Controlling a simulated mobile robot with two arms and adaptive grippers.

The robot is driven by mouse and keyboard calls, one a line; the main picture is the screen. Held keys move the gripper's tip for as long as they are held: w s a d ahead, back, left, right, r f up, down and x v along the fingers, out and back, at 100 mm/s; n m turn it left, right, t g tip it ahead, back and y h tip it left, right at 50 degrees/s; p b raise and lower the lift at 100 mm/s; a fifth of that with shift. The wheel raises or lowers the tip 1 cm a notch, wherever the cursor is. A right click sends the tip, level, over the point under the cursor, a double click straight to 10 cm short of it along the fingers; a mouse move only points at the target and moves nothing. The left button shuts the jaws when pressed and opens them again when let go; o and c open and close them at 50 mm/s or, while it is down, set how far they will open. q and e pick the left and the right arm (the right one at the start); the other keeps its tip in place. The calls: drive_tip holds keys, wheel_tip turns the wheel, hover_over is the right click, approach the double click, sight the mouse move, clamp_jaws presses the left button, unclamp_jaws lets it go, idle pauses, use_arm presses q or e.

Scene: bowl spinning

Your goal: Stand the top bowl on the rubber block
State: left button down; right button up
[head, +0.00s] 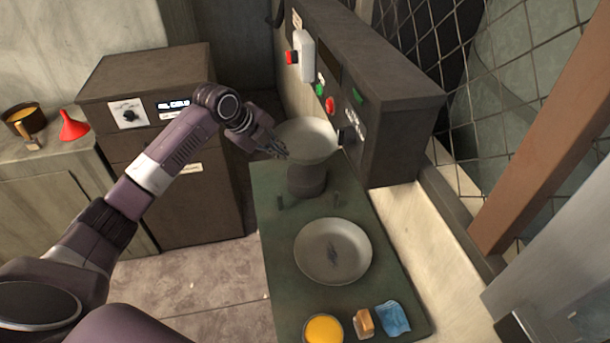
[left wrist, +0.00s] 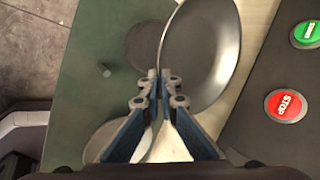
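The top bowl (head: 312,135), pale grey, is in my left gripper (head: 277,148), which is shut on its left rim. In the left wrist view the rim passes between the fingertips (left wrist: 163,85), and the bowl (left wrist: 210,50) looks tilted. The dark round rubber block (head: 307,180) stands on the green table, below the bowl in the head view. In the left wrist view the block (left wrist: 148,45) shows left of the bowl, partly covered by it; I cannot tell whether they touch. A second bowl (head: 333,251) lies nearer on the table. My right gripper is out of view.
A control panel (head: 395,120) with buttons rises close on the right. An orange-filled dish (head: 323,329), a small tan block (head: 364,322) and a blue cloth (head: 393,318) lie at the front.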

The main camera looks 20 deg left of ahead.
use_arm(q)
wheel_tip(320, 180, down, 9)
drive_tip(key=p, duration=0.2)
drive_tip(key=c, duration=2.7)
unclamp_jaws()
drive_tip(key=shift+s+f, duration=0.1)
drive_tip(key=shift+f, duration=0.1)
drive_tip(key=o, duration=0.5)
drive_tip(key=shift+o, duration=0.2)
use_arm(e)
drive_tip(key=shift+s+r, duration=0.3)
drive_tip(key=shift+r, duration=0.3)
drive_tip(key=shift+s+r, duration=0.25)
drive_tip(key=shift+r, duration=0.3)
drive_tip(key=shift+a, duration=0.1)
use_arm(q)
drive_tip(key=b+v, duration=0.2)
drive_tip(key=v, duration=1)
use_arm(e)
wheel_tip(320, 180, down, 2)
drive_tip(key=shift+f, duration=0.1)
